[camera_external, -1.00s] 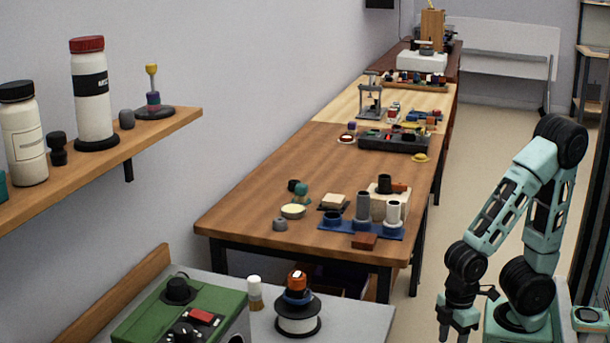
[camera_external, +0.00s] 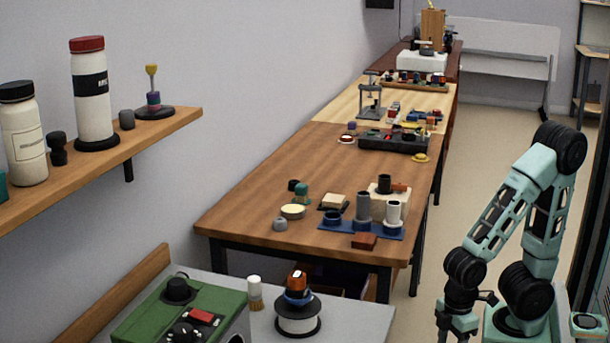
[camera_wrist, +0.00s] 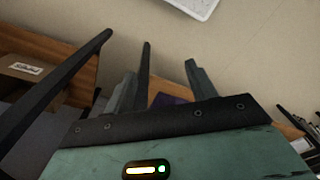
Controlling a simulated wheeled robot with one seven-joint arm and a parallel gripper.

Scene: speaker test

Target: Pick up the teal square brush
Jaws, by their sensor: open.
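A small teal piece (camera_external: 302,193) stands on the brown wooden table, near its left front. It may be the teal square brush, but it is too small to tell its shape. Another teal thing (camera_external: 2,187) is cut off at the left end of the wall shelf. My gripper (camera_external: 458,330) hangs low at the right, beside the tables and well away from both teal things. Its open fingers (camera_wrist: 160,72) show in the wrist view with nothing between them. No brush can be made out in the wrist view.
Near the teal piece are a pale yellow round dish (camera_external: 292,211), a grey knob (camera_external: 280,224) and a blue tray (camera_external: 330,228) with upright cylinders. A grey bench (camera_external: 360,318) with a green box (camera_external: 160,318) is in front. Floor (camera_external: 480,170) right of the tables is clear.

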